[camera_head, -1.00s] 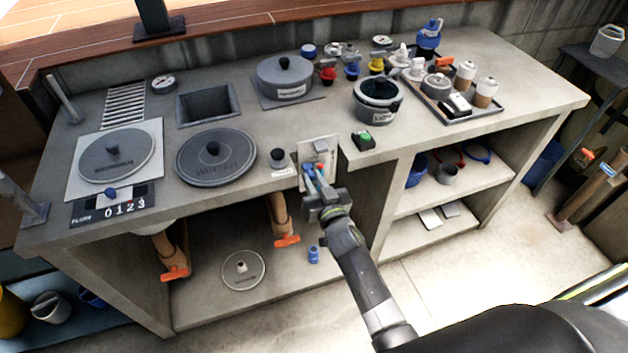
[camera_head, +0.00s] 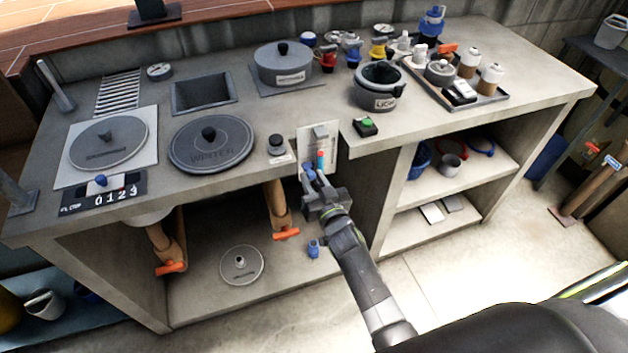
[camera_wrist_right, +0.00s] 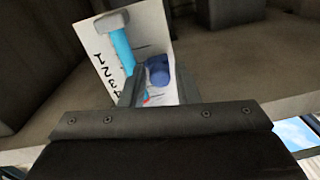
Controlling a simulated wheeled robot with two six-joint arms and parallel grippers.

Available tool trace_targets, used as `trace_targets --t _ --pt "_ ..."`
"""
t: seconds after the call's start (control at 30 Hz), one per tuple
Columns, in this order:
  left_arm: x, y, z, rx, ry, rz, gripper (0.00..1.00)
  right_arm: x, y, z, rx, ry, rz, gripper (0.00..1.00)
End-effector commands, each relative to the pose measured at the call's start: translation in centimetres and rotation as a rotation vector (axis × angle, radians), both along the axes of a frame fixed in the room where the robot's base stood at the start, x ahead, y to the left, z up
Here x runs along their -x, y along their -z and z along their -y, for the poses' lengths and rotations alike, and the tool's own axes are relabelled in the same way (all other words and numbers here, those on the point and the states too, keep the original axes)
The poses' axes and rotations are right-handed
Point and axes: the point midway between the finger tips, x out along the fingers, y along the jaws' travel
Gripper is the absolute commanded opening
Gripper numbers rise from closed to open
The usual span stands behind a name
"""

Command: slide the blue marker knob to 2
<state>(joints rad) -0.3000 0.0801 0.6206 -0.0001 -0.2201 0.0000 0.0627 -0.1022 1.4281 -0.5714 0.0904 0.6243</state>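A pale upright panel (camera_head: 303,139) at the counter's front edge has a grey block and a light-blue strip. In the right wrist view, the panel (camera_wrist_right: 160,28) shows a row of digits, partly cut off. A blue knob (camera_wrist_right: 157,70) stands beside the strip, between my right gripper's fingers. My right gripper (camera_head: 314,176) is at the panel's lower part with its fingers apart; contact with the knob cannot be told. Another blue knob (camera_head: 101,180) sits on a dark plate (camera_head: 75,204) marked 0 1 2 3, nearest the 0. My left gripper is out of view.
Orange-handled valves (camera_head: 286,233) hang below the counter edge.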

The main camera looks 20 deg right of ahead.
Motion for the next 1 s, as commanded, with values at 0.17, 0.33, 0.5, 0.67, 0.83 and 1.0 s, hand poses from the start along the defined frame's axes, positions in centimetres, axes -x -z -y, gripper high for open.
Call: trace_targets --t 0.17,0.33,0.5,0.67,0.83,1.0 --pt "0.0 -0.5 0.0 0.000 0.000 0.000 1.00 0.7 -0.1 0.1 -0.001 0.001 -0.001 0.28" --pt "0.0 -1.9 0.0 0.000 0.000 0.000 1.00 3.3 -0.3 0.2 -0.002 0.002 -0.003 0.28" --pt "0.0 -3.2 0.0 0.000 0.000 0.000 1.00 7.0 -0.2 0.5 -0.002 0.002 -0.005 0.28" --pt "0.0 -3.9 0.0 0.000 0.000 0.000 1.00 10.5 -0.1 0.8 -0.001 0.002 -0.004 0.28" --pt "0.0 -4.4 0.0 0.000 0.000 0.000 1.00 13.9 0.0 1.0 -0.001 0.002 -0.003 0.28" --pt "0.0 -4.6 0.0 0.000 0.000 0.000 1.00 16.2 0.0 1.2 -0.001 0.001 -0.002 0.28"
